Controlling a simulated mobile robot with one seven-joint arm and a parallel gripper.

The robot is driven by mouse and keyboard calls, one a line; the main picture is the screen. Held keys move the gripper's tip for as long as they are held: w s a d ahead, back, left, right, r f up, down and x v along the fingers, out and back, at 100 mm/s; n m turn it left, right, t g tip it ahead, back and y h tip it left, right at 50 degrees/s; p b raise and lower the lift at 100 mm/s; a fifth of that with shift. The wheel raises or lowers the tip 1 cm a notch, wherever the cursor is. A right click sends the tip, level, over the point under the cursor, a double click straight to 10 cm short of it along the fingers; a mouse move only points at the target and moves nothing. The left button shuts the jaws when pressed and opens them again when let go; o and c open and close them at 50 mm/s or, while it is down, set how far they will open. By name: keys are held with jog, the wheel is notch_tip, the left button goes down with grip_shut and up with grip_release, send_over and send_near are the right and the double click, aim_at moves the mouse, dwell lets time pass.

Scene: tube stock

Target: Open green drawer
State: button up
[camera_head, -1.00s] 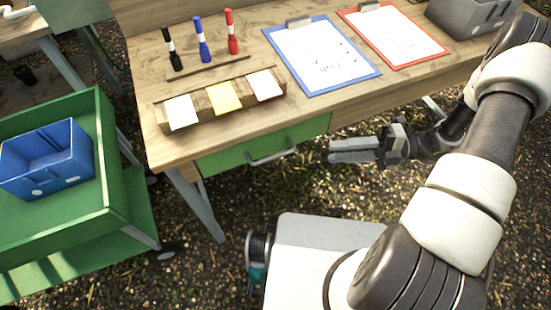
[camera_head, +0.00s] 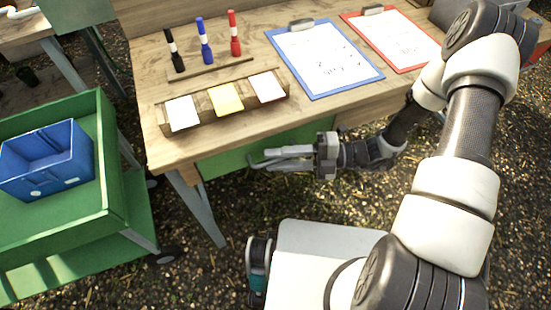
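The green drawer (camera_head: 222,163) is under the front edge of the wooden table, on its left part. It looks shut. Its grey bar handle (camera_head: 252,161) is partly hidden by my gripper. My gripper (camera_head: 266,159) is in front of the drawer, level with the handle, with its fingers pointing left. The two fingers show as separate prongs with a gap between them. They overlap the handle in this view; I cannot tell whether they touch it or lie around it.
The wooden table (camera_head: 150,110) holds markers, a block with coloured notes (camera_head: 226,98), a blue clipboard (camera_head: 318,58) and a red clipboard (camera_head: 396,40). A green cart (camera_head: 112,190) with a blue bin (camera_head: 45,160) stands at the left. Gravel ground below the drawer is clear.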

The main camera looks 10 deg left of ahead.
jog(key=shift+s+a, duration=0.1)
jog(key=shift+a, duration=0.3)
grip_shut()
jog(key=s+d+p, duration=0.1)
jog(key=s+d, duration=0.5)
jog(key=s, duration=0.3)
jog(key=s+d+p, duration=0.2)
jog(key=s+d, duration=0.4)
jog(key=s, duration=0.4)
jog(key=shift+s, duration=0.2)
grip_release()
